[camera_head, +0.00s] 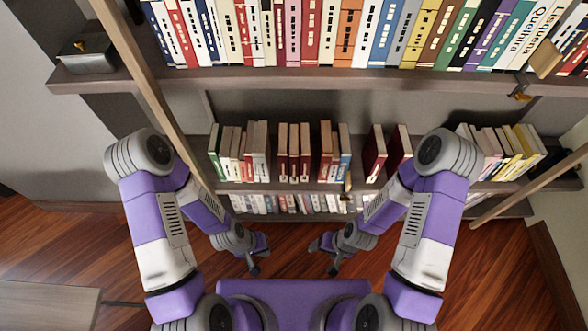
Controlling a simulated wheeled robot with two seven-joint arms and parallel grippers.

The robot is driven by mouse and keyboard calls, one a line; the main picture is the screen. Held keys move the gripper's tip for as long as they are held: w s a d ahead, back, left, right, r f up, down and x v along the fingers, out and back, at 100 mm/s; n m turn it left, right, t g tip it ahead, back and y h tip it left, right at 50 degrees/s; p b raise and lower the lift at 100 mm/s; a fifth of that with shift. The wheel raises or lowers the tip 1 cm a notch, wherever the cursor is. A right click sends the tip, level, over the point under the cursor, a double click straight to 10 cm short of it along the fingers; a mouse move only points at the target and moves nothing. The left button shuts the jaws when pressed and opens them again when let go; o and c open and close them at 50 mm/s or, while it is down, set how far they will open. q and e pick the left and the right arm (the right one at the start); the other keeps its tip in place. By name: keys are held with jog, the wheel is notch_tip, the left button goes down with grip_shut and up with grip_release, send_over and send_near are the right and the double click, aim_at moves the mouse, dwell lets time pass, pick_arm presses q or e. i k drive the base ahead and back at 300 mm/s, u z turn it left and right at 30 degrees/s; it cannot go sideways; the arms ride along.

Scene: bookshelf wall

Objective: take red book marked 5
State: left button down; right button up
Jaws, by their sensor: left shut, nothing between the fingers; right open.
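Several red books show, but I cannot read a number 5 on any of them. Two dark red books (374,152) stand on the middle shelf, partly behind my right arm. Another red book (326,150) stands in the group left of them. More red books (310,30) stand in the long row on the top shelf. My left gripper (255,268) is shut and empty, low in front of the shelves. My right gripper (322,260) is open and empty at about the same height. Both are apart from the books.
The top shelf board (300,80) juts out over the middle shelf (290,187). A wooden upright (140,75) stands on the left. A dark box (88,55) sits on the left end of the top shelf.

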aim_at(399, 148)
jog(key=u, duration=2.5)
jog(key=k, duration=0.75)
jog(key=z, duration=2.45)
jog(key=k, duration=0.4)
jog(key=z, duration=0.55)
